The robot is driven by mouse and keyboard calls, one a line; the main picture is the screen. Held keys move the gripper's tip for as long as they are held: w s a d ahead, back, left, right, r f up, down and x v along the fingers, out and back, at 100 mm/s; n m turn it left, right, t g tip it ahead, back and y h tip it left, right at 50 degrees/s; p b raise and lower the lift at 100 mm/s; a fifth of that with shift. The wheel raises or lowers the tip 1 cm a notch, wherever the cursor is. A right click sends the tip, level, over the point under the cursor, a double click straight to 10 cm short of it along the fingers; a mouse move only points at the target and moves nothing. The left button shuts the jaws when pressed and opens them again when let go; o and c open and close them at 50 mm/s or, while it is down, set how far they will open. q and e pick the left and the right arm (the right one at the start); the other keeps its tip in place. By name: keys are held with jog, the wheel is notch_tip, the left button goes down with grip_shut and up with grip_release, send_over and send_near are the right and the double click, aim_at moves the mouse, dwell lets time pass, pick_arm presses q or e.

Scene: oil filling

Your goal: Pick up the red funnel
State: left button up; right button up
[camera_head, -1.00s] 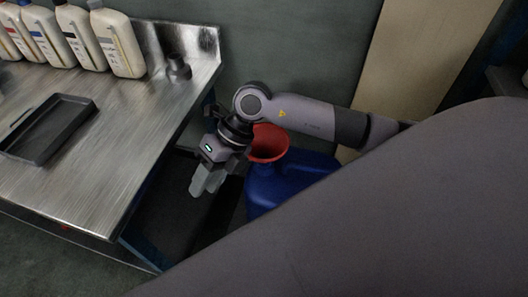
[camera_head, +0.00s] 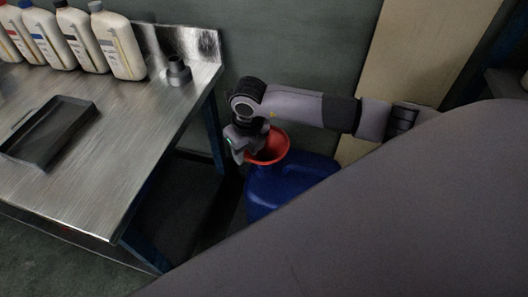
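The red funnel (camera_head: 271,149) sits mouth up at the top of a blue container (camera_head: 290,182), right of the metal table. My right gripper (camera_head: 242,157) is at the funnel's left rim, its fingers pointing down. The fingertips are small and dark here, so I cannot tell whether they are open or closed, or whether they touch the rim. The funnel's lower part is hidden. My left gripper is not in view.
The metal table (camera_head: 95,160) bears a dark tray (camera_head: 50,130), a small dark cup-like part (camera_head: 178,72) and several white bottles (camera_head: 122,45) at the back. A large grey part of mine covers the lower right. A wall stands behind the container.

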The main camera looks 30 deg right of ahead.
grip_shut()
jog(key=shift+f, duration=0.1)
dwell(0.3)
